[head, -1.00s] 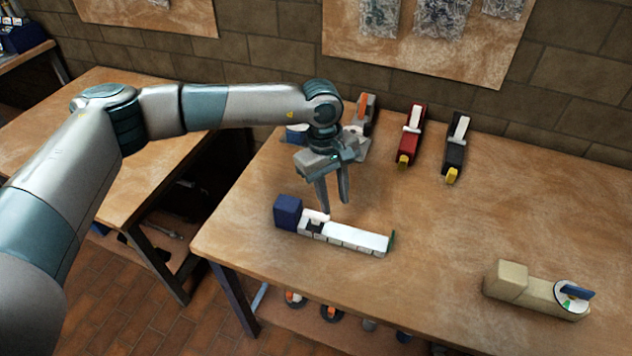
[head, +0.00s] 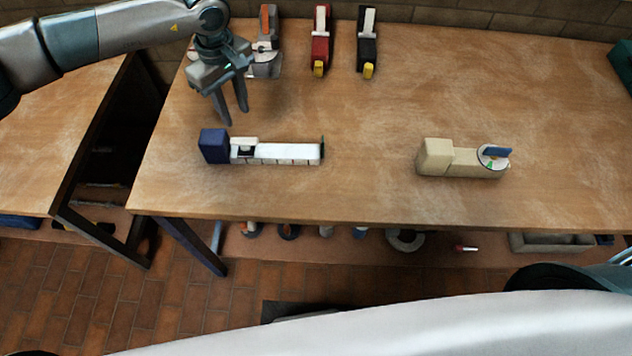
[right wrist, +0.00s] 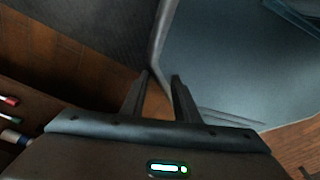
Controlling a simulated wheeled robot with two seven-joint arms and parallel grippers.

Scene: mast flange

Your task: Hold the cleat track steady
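The cleat track (head: 290,153) appears to be the white segmented strip lying on the wooden table in the head view. A dark blue block (head: 214,146) sits at its left end, with a small dark gap beside a white piece near it. A thin dark upright plate stands at its right end. My left gripper (head: 236,116) hangs fingers-down just behind the track's left part in the picture, open and empty, apart from the track. My right gripper (right wrist: 160,80) shows in the right wrist view with its fingers apart and nothing between them.
A beige block (head: 462,161) with a round dial and blue knob sits on the table to the right. Red (head: 320,42) and black (head: 367,42) tools and a grey-orange tool (head: 267,30) stand at the back. The table's middle is clear. A lower shelf holds small items.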

